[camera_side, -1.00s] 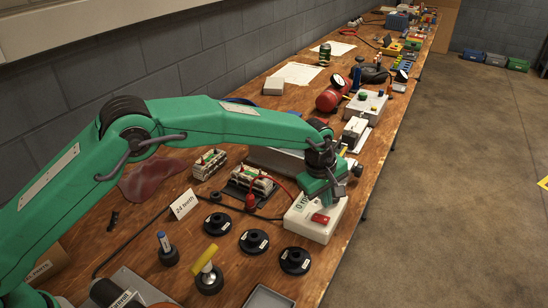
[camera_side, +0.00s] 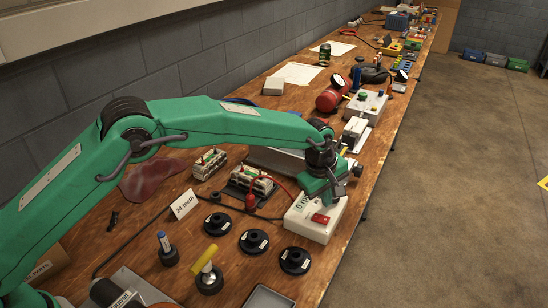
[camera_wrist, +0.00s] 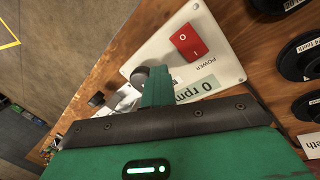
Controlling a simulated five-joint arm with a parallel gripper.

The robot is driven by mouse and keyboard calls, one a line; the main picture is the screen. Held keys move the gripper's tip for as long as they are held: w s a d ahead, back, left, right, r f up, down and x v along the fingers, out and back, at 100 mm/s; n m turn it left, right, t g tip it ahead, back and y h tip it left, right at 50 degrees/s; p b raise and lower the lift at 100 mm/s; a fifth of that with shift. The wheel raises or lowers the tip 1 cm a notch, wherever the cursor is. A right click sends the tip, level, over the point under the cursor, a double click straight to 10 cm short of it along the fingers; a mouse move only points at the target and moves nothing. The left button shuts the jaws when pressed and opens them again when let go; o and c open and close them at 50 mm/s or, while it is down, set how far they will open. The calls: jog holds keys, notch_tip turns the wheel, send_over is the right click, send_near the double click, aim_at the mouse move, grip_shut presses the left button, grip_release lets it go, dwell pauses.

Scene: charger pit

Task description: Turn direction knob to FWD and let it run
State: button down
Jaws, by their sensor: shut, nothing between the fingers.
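The white control box (camera_side: 306,226) stands near the bench's right edge. It carries a red power switch (camera_wrist: 189,43), also visible in the side view (camera_side: 320,218), and a display (camera_wrist: 200,88) reading 0 rpm. My gripper (camera_wrist: 157,84) is shut and empty, low over the box's far end. In the wrist view a grey round knob (camera_wrist: 139,76) shows just left of the fingers, partly hidden by them. I cannot tell whether they touch it. Its pointer and any FWD marking are not legible. In the side view my gripper hides the knob.
Black round gears (camera_side: 253,241) lie left of the box, near a "24 teeth" card (camera_side: 184,204). A red cable with a red plug (camera_side: 251,202) and terminal blocks (camera_side: 250,181) sit behind. Open floor lies to the right.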

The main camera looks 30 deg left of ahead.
jog(key=shift+w+a, duration=0.3)
jog(key=shift+a, duration=0.4)
